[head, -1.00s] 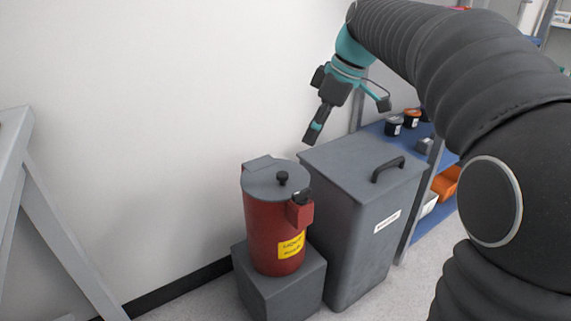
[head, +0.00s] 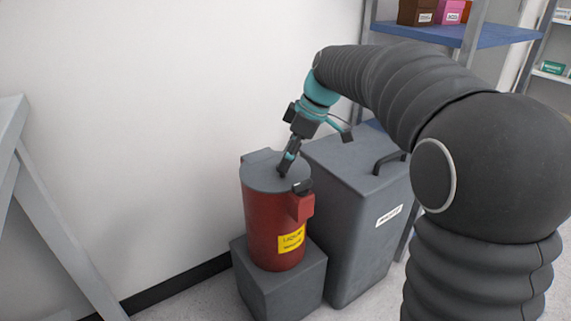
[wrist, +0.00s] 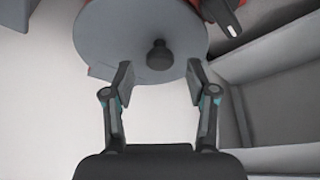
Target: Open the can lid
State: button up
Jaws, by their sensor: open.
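The red can (head: 270,225) with a yellow label stands upright on a grey block in the head view. Its grey round lid (head: 262,178) lies flat on top, shut. In the wrist view the lid (wrist: 130,35) fills the upper middle, with a black knob (wrist: 159,54) on it. My gripper (head: 283,172) is over the lid in the head view and hides the knob there. In the wrist view my gripper (wrist: 159,80) is open, its two fingers spread to the left and right of the knob, with gaps on both sides. The fingers do not touch the knob.
A grey bin (head: 350,215) with a handled lid stands close to the right of the can. The grey block (head: 283,282) supports the can. A white wall is behind, a grey frame (head: 60,230) at left, and a blue shelf (head: 465,35) at upper right.

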jog(key=shift+x, duration=1.05)
grip_shut()
jog(key=shift+r, duration=0.15)
